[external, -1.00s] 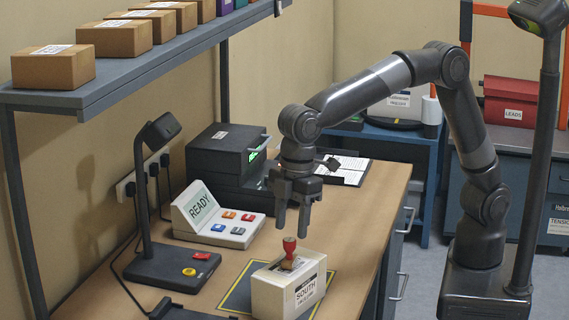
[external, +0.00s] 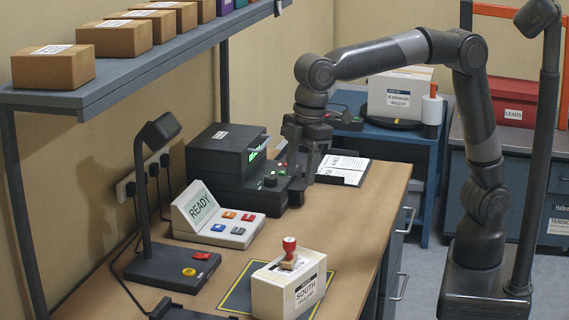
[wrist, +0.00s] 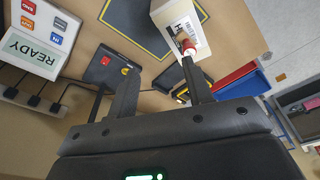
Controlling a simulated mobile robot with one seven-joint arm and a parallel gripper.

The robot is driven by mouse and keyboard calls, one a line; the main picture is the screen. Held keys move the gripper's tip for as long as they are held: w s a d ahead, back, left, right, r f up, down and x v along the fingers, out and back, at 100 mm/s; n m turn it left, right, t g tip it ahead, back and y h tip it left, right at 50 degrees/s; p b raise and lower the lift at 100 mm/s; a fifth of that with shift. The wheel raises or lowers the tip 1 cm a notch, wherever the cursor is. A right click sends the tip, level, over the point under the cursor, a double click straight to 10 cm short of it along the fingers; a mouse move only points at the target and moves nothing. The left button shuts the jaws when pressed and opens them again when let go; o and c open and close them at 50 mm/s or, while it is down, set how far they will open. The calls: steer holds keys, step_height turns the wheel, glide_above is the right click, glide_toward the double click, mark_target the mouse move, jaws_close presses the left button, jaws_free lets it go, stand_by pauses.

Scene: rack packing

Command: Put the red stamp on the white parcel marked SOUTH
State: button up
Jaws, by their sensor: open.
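The white parcel marked SOUTH (external: 290,288) stands on the dark mat (external: 240,298) near the front of the bench. The red stamp (external: 289,252) stands upright on top of the parcel. My gripper (external: 300,182) is open and empty, above the bench behind the parcel, beside the dark printer-like box. In the wrist view my gripper's fingers (wrist: 157,90) are apart. The parcel (wrist: 182,20) and the stamp's red top (wrist: 188,47) show beyond the right fingertip, with clear space between stamp and gripper in the external view.
A READY console (external: 217,215) with coloured buttons, a lamp-like stand (external: 165,268) and a dark box with a green display (external: 225,150) line the left side of the bench. A shelf (external: 110,85) with brown boxes hangs above.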

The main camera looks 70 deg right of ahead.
steer(key=s+d+r+m+t, duration=0.2)
steer(key=d+m, duration=0.1)
steer(key=d, duration=1.1)
steer(key=s+d+f+m+t, duration=0.1)
steer(key=s+d+f+m, duration=0.3)
steer(key=s+d, duration=0.3)
steer(key=s+d+f+m+t+h, duration=0.1)
steer(key=s+d+f+m, duration=0.3)
steer(key=s+d, duration=0.4)
steer(key=d, duration=0.7)
steer(key=shift+s+f, duration=0.25)
